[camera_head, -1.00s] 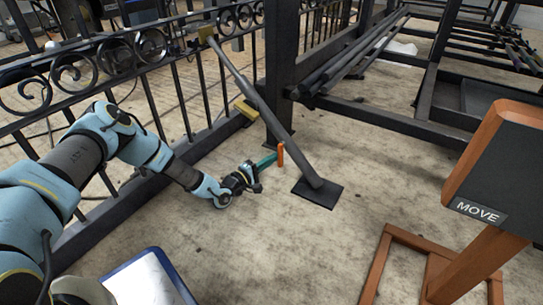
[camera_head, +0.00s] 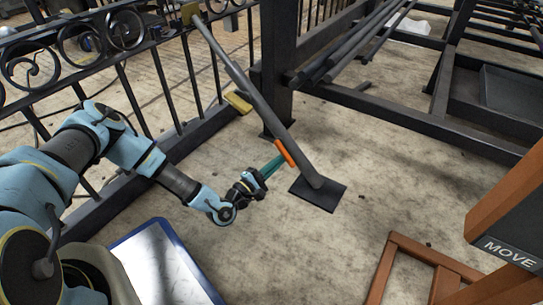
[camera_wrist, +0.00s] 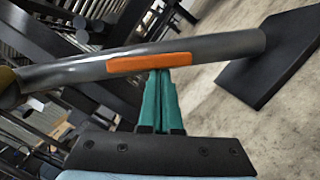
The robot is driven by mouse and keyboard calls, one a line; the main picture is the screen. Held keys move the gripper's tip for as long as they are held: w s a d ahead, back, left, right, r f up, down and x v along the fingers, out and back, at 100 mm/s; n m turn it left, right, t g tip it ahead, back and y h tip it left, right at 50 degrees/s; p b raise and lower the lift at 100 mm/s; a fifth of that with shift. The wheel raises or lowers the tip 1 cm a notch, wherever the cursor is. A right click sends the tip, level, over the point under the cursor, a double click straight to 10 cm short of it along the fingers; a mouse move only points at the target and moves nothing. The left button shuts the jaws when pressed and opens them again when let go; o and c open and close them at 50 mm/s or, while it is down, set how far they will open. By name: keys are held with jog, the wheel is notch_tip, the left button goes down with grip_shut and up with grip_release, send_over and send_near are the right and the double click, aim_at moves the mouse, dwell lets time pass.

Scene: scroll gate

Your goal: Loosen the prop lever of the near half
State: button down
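My gripper (camera_head: 279,162) has teal fingers, which also show in the wrist view (camera_wrist: 160,72). They are together, with their tips at the lever's lower edge. They do not straddle the lever. I cannot tell whether the tips touch it.
A dark post (camera_head: 275,70) and rack with bars (camera_head: 350,50) stand behind the prop. A brown stand with a MOVE sign (camera_head: 511,252) is at right. A blue-rimmed white panel (camera_head: 165,265) is in front.

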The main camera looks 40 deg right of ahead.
jog(key=shift+s+d+r+n+h+b, duration=0.15)
jog(key=shift+s+n+b, duration=0.2)
jog(key=shift+n, duration=0.4)
jog(key=shift+s+d+r+n+h+b, duration=0.1)
jog(key=shift+s+n+h+b, duration=0.2)
jog(key=shift+n, duration=0.45)
jog(key=shift+t, duration=0.4)
jog(key=shift+a, duration=0.15)
